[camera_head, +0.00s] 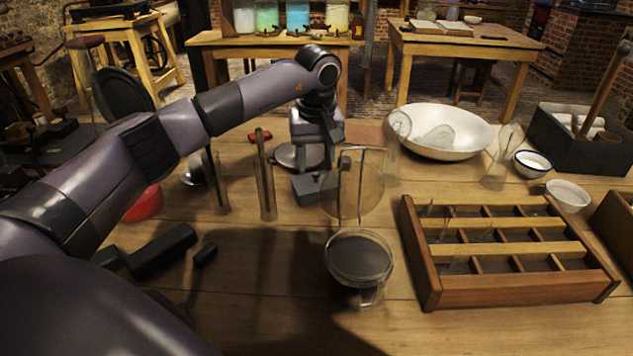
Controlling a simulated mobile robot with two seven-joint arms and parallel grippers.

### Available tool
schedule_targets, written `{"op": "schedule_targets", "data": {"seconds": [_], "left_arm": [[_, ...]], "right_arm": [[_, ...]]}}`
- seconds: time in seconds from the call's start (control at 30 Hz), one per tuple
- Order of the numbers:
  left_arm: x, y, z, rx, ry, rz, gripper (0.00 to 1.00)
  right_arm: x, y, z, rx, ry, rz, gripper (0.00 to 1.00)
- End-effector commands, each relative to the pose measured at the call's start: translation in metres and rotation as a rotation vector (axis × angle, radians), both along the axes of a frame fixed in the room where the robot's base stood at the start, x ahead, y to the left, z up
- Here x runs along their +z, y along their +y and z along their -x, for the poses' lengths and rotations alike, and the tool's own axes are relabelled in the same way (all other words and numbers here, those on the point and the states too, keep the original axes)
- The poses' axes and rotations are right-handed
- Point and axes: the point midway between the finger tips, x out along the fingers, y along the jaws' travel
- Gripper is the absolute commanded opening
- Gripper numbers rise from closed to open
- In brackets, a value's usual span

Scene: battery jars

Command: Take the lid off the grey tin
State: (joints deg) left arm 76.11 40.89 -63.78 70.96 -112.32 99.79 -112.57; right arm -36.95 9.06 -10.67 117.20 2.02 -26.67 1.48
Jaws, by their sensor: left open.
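My left gripper (315,165) points down over the middle of the table, with its two fingers apart. A round, dark, shiny-rimmed piece (287,156) shows behind and between the fingers; it may be the grey tin or its lid, but I cannot tell. A dark grey block-like piece (308,190) lies just in front of the fingertips. Whether the fingers touch either piece cannot be made out. My right gripper is not in view.
A glass jar with dark contents (358,262) stands in front. Upright glass pieces (265,185) are near the gripper. A wooden compartment tray (520,290) is at right, a white basin (470,130) behind it. Black blocks (163,250) lie at left.

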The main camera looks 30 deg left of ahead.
Motion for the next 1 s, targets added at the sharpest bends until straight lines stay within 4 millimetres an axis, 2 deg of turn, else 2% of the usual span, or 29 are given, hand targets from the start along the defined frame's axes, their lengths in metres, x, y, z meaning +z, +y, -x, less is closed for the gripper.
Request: {"op": "schedule_targets", "data": {"seconds": [0.03,0.13,0.43,0.57,0.6,1.0], "left_arm": [[-0.009,0.0,0.0,0.001,0.002,0.001,0.46],[-0.019,0.001,-0.001,0.001,0.0,0.0,0.46],[-0.023,0.001,-0.002,0.0,-0.002,0.001,0.46],[-0.023,0.001,-0.002,0.0,-0.002,0.001,0.04],[-0.023,0.001,-0.002,0.0,-0.002,0.001,0.0],[-0.021,0.002,-0.002,0.001,-0.002,0.001,0.0]], "right_arm": [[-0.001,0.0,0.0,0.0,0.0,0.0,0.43],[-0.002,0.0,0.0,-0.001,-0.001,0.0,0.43],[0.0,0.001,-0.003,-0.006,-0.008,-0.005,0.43],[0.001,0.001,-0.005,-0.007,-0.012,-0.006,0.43],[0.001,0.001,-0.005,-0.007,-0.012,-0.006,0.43],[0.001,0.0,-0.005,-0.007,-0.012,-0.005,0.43]]}}
